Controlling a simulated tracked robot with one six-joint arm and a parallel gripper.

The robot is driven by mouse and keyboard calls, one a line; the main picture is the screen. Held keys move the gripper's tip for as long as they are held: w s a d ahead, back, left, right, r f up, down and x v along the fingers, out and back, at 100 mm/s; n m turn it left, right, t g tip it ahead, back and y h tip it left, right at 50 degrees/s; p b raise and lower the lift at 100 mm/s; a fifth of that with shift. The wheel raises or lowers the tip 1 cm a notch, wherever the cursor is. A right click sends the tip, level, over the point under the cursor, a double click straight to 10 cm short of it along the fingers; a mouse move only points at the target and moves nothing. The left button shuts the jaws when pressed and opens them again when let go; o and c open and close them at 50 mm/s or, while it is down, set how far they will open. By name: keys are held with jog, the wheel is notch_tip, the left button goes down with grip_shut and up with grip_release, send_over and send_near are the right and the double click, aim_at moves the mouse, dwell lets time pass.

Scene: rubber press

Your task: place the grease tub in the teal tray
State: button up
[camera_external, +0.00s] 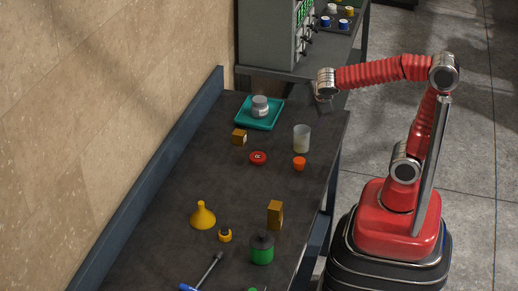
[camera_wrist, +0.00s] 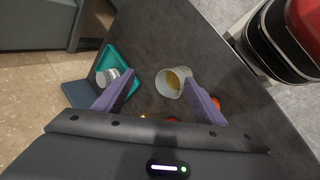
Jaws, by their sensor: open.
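The teal tray (camera_external: 245,119) lies at the far end of the dark workbench. A squat pale tub with a grey lid (camera_external: 260,107), which looks like the grease tub, stands upright in it. In the wrist view the tray (camera_wrist: 110,54) and the tub (camera_wrist: 107,76) show at the left, beyond the left finger. My gripper (camera_external: 325,103) is raised near the bench's far right corner, to the right of the tray and apart from the tub. In the wrist view my gripper (camera_wrist: 160,78) has its two purple fingers spread wide, with nothing held between them.
A translucent beaker (camera_external: 302,139) with yellowish contents stands right of the tray; it shows between the fingers in the wrist view (camera_wrist: 172,84). A small box (camera_external: 239,136), red disc (camera_external: 258,158) and orange cup (camera_external: 299,163) are nearby. A grey machine (camera_external: 268,35) stands behind.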

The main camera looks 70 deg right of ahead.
jog(key=s+a+r+m+t+y, duration=0.1)
jog(key=s+a+m+y, duration=0.4)
jog(key=a, duration=0.7)
jog(key=s+m+t, duration=0.1)
jog(key=s+m, duration=0.1)
jog(key=s, duration=0.2)
jog(key=shift+s+y, duration=0.3)
jog(key=shift+s, duration=0.1)
